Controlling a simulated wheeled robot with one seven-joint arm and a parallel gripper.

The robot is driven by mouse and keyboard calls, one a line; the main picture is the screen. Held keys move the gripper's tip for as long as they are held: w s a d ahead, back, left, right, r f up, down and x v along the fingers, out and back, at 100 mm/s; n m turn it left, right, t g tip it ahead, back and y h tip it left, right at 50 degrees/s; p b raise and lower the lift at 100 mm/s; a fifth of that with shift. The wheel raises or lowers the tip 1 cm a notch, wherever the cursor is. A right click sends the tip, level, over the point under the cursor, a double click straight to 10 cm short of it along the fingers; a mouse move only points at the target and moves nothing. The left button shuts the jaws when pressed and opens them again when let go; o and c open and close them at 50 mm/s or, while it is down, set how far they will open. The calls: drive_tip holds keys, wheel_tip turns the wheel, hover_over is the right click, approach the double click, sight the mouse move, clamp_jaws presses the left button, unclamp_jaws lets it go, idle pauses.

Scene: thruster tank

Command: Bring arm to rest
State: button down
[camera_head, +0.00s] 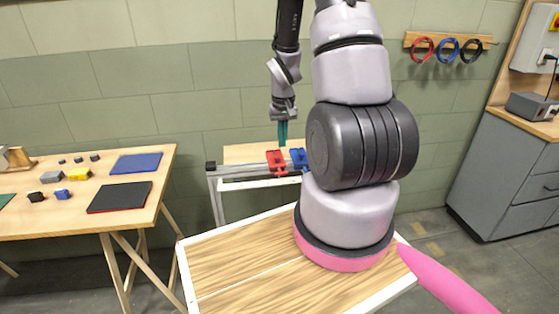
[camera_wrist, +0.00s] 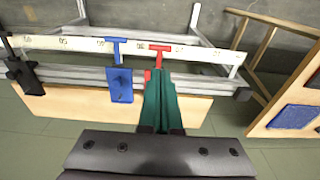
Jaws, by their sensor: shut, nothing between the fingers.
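A blue clamp (camera_wrist: 120,83) sits beside the red one on the rail. In the head view the red clamp (camera_head: 277,161) and the blue clamp (camera_head: 299,158) are on the rail just below my gripper.
A wooden table (camera_head: 80,200) at the left carries a blue mat (camera_head: 136,163), a dark red-edged mat (camera_head: 120,197) and small blocks. A rail with a scale (camera_wrist: 70,44) runs along the bench. A grey cabinet (camera_head: 500,175) stands at the right. Cable coils hang on the wall.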

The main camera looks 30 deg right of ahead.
drive_tip(key=s+a+r+t, duration=0.2)
drive_tip(key=a+r, duration=0.1)
drive_tip(key=r, duration=0.8)
drive_tip(key=s+a+r+t, duration=0.1)
drive_tip(key=s+a+r, duration=0.15)
drive_tip(key=r, duration=0.85)
drive_tip(key=s+a+r+t+y, duration=0.1)
drive_tip(key=s+a+r, duration=0.2)
drive_tip(key=s+r, duration=0.3)
drive_tip(key=s+a+r+m+t+y, duration=0.1)
drive_tip(key=s+a+r+t, duration=0.1)
drive_tip(key=s+r, duration=0.4)
drive_tip(key=shift+a+r, duration=0.65)
drive_tip(key=shift+a, duration=0.2)
